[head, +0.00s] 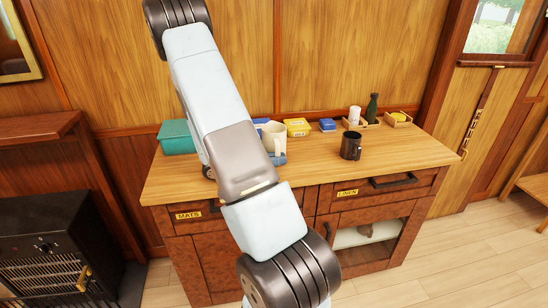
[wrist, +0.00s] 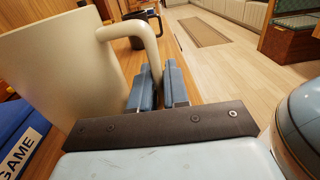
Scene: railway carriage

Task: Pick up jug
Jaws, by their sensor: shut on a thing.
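The cream jug (head: 274,137) is at the sideboard's middle in the head view, partly behind my arm. In the wrist view the jug (wrist: 62,70) fills the left side, its handle (wrist: 150,42) towards my gripper. My gripper's blue fingers (wrist: 161,88) are closed on the lower part of the handle. In the head view only a bit of my gripper (head: 279,159) shows, low beside the jug. Whether the jug's base touches the top cannot be told.
A black mug (head: 351,145) stands to the right on the sideboard (head: 420,147). Behind are a yellow box (head: 297,127), a small blue box (head: 327,125), a white cup (head: 354,114) and a green bottle (head: 372,107). A teal box (head: 176,138) is left. A blue game box (wrist: 22,140) lies close by the jug.

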